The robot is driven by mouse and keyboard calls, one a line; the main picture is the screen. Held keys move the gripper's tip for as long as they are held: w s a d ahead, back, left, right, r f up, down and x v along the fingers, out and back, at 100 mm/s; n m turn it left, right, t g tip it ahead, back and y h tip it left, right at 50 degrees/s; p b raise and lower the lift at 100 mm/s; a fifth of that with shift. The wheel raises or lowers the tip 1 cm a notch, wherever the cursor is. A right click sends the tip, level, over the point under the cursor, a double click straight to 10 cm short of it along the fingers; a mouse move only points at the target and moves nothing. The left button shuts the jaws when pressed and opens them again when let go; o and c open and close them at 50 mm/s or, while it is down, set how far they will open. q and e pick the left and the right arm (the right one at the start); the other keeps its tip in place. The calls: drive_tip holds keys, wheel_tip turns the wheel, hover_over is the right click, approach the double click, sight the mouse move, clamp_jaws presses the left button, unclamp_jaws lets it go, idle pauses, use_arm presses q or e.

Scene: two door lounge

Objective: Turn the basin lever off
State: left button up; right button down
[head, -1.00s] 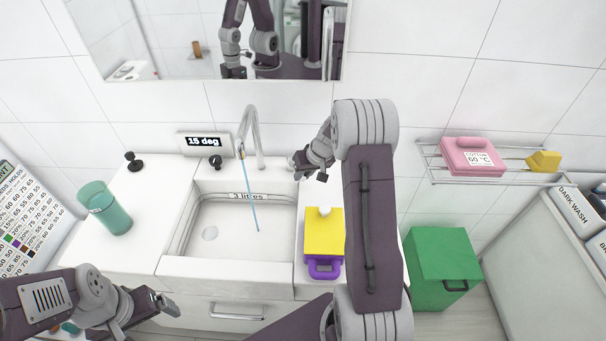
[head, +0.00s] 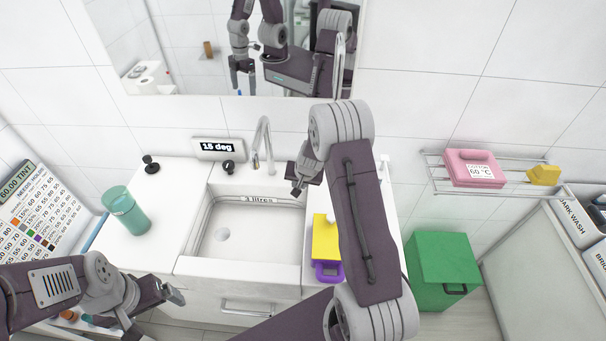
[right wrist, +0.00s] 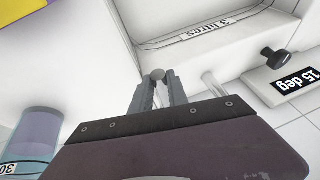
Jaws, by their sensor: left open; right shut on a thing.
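The basin (head: 250,225) is a white sink marked "3 litres", with a grey curved tap (head: 263,140) at its back edge. No water stream shows under the spout. My right gripper (head: 298,187) is at the back right of the basin, beside the tap. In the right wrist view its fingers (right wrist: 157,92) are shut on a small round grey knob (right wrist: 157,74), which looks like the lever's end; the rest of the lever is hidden. My left gripper (head: 175,294) is open and empty, low at the left before the counter.
A "15 deg" display (head: 218,149) and black knob (head: 228,167) stand left of the tap. A teal cup (head: 126,210) is on the left counter. A yellow and purple container (head: 325,240) stands right of the basin. A green bin (head: 443,268) is further right.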

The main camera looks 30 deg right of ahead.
drive_tip(key=shift+w+a, duration=0.1)
drive_tip(key=c, duration=1.4)
unclamp_jaws()
drive_tip(key=shift+o, duration=0.5)
drive_tip(key=shift+r, duration=0.15)
drive_tip(key=p+v, duration=0.2)
drive_tip(key=v, duration=0.7)
